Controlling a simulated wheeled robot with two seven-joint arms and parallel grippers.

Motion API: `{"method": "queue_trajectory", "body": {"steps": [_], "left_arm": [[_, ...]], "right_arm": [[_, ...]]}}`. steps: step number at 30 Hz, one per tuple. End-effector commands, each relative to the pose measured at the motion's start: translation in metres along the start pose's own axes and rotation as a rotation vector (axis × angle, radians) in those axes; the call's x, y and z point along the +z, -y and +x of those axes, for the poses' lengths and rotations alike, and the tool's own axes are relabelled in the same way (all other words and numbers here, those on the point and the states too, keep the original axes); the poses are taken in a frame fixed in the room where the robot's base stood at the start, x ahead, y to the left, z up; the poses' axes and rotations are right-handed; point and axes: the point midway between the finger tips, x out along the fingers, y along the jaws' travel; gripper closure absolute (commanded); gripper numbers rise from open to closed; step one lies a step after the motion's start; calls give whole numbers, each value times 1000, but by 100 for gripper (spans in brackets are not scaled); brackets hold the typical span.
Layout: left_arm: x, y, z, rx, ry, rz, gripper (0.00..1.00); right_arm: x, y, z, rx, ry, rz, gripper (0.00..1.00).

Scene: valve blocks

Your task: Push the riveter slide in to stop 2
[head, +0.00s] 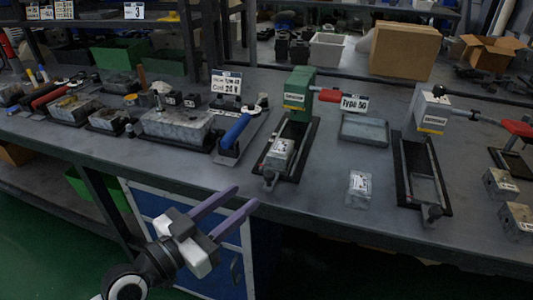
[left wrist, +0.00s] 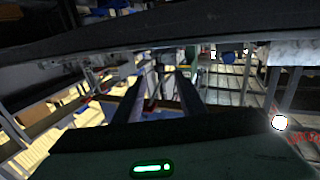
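A green riveter (head: 298,90) with a red handle stands on the bench at the middle. Its black slide frame (head: 299,152) runs toward the bench's front edge. A grey metal block (head: 279,154) sits near the front end of this frame. A grey riveter (head: 433,110) with a red handle stands to the right, and its slide frame (head: 421,168) shows no block. My left gripper (head: 247,195) is open and empty, in front of the bench edge and apart from the green riveter. Its two fingers also show apart in the left wrist view (left wrist: 158,88). My right gripper is not in view. The stop marks cannot be read.
A blue-handled tool (head: 236,131) lies left of the green riveter. A shallow grey tray (head: 364,130) and a small clear bag (head: 359,189) lie between the riveters. More blocks (head: 501,185) stand at the right. The bench edge lies just beyond my left gripper.

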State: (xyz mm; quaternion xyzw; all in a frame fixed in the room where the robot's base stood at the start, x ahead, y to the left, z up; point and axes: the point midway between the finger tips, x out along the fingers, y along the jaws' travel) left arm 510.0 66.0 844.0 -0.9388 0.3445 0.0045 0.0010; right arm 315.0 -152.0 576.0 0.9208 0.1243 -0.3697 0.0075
Motion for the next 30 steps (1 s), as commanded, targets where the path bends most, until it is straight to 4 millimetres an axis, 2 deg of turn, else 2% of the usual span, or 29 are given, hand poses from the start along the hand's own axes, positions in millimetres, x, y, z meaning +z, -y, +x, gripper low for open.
{"method": "queue_trajectory", "body": {"steps": [5,12,18,23,30], "left_arm": [[-5,1,17,3,-11,-1,63],[-6,1,62,3,-11,-2,63],[-5,0,92,3,-9,-2,63],[-4,0,102,4,-8,0,63],[-4,0,104,4,-7,0,63]], "right_arm": [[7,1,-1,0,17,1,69],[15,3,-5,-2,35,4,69],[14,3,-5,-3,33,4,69],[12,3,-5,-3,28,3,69],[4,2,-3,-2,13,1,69]]}}
